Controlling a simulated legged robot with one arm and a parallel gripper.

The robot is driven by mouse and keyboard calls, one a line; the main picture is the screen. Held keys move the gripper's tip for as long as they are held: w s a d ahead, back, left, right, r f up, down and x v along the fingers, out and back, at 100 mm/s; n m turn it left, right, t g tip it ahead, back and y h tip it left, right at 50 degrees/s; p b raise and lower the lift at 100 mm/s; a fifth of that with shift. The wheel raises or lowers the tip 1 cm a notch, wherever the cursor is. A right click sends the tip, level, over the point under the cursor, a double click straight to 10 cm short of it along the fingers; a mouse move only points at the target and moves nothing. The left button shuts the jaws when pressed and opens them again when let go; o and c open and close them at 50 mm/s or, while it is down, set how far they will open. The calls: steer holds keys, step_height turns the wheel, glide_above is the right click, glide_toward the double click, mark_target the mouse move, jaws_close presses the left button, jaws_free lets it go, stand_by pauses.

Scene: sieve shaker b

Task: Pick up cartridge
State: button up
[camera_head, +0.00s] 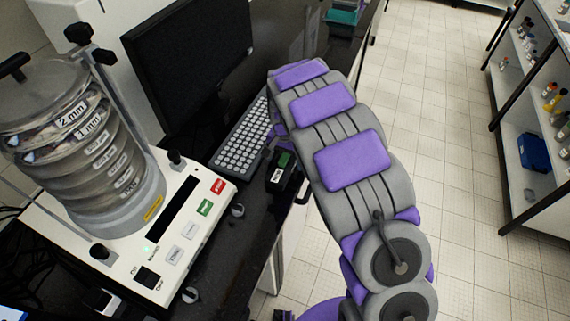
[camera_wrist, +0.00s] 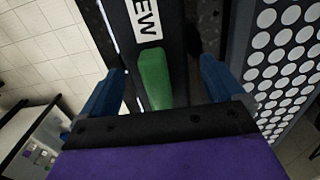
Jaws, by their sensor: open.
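The cartridge (camera_wrist: 179,58) is black with a green strip and a white label whose visible letters read "EW". In the wrist view it lies between the two blue fingers of my gripper (camera_wrist: 162,68), with a visible gap at each finger. My gripper is open. In the head view the cartridge (camera_head: 280,176) is a small dark block with a green patch on the black bench, right of the keyboard. My arm covers the area beside it, and my fingers are not clearly visible there.
The keyboard (camera_head: 238,145) lies close left of the cartridge, and in the wrist view its keys (camera_wrist: 285,62) are near the right finger. A sieve shaker (camera_head: 103,165) stands at left and a monitor (camera_head: 190,58) behind. The bench edge is close; the tiled floor (camera_head: 440,130) is open.

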steer(key=shift+f, duration=0.45)
steer(key=shift+c, duration=0.4)
steer(key=c, duration=1.3)
steer(key=shift+r, duration=0.1)
steer(key=shift+r+p, duration=0.65)
steer(key=shift+r, duration=1.2)
steer(key=s, duration=0.5)
steer(key=s+r+p, duration=0.1)
steer(key=s, duration=0.4)
steer(key=s+d+p, duration=0.1)
steer(key=s, duration=0.5)
steer(key=shift+d+r, duration=0.1)
steer(key=shift+r, duration=0.05)
steer(key=shift+w, duration=0.15)
